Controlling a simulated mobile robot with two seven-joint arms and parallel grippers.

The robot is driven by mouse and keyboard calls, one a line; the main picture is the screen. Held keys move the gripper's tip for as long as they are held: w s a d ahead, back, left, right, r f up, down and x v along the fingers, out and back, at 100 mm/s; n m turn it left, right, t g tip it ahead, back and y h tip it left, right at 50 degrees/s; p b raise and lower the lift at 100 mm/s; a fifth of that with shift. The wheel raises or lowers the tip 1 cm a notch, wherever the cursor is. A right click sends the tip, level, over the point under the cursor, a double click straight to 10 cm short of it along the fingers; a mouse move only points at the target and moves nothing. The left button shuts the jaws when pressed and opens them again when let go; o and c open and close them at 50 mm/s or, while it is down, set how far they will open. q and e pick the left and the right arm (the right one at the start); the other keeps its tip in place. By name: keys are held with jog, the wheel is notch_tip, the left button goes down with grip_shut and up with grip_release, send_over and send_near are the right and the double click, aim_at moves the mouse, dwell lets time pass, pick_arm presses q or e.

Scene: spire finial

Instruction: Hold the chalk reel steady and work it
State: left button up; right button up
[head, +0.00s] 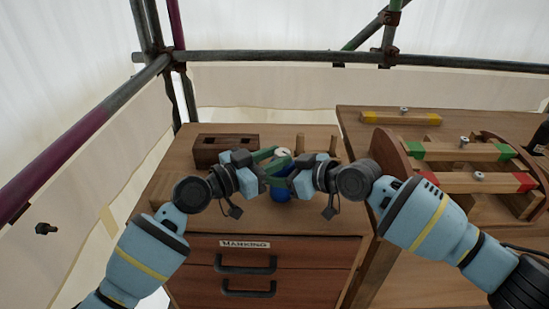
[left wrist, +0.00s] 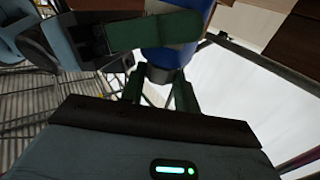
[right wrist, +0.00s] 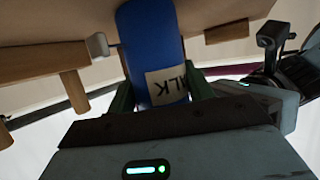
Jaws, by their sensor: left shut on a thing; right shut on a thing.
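The chalk reel (head: 281,191) is a blue body held up between my two grippers, over the front of the workbench top.
A dark slotted wooden block (head: 212,149) and upright wooden pegs (head: 333,146) stand on the workbench (head: 190,190). Drawers labelled MARKING (head: 270,262) are below. A second bench at right holds a curved wooden frame (head: 400,160) with colour-ended bars. Scaffold tubes (head: 300,56) run behind.

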pick_arm(q)
jog(key=shift+w+a+m+g+h, duration=0.2)
jog(key=shift+m+g+h, duration=0.4)
jog(key=shift+m+g, duration=0.65)
jog(key=shift+w+a+m+g+h, duration=0.1)
jog(key=shift+w+m+g+h, duration=0.45)
jog(key=shift+g, duration=1.15)
jog(key=shift+w+a+m+g+h, duration=0.1)
jog(key=shift+m+g+h, duration=0.55)
jog(key=shift+m+g, duration=0.7)
jog(key=shift+f+g, duration=0.1)
jog(key=shift+g, duration=0.2)
jog(key=shift+m+g, duration=0.35)
jog(key=shift+g, duration=0.05)
jog(key=shift+s, duration=0.1)
jog(key=o, duration=0.7)
jog(key=shift+s+a, duration=0.2)
jog(key=shift+a, duration=3.55)
